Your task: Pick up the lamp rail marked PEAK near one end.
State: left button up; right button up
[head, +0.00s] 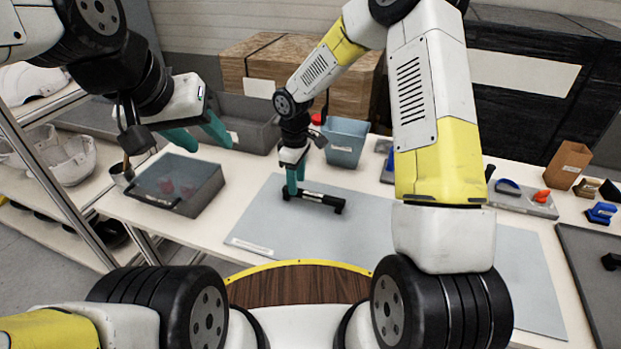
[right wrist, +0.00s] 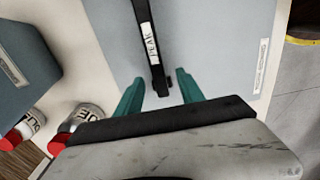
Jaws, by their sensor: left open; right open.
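The lamp rail (head: 318,198) is a dark bar with a white label, lying on the grey mat (head: 262,215). In the right wrist view the label on the rail (right wrist: 150,45) reads PEAK. My right gripper (head: 295,190) is low over the rail's left end in the head view. In the right wrist view its open teal fingers (right wrist: 159,95) stand on either side of the rail's near end, with gaps visible. Whether they touch the mat I cannot tell. My left gripper (head: 197,135) is open and empty, above the lidded grey box at the left.
A blue-grey bin (head: 345,142) stands behind the rail. The lidded box (head: 200,190) is at the table's left. Bottles with red caps (right wrist: 72,125) show near my right gripper. The mat around the rail is clear.

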aim_at(313, 199)
notch_tip(313, 199, down, 5)
jog(key=shift+w+d+r, duration=0.1)
jog(key=shift+r, duration=0.1)
jog(key=shift+c, duration=0.4)
grip_shut()
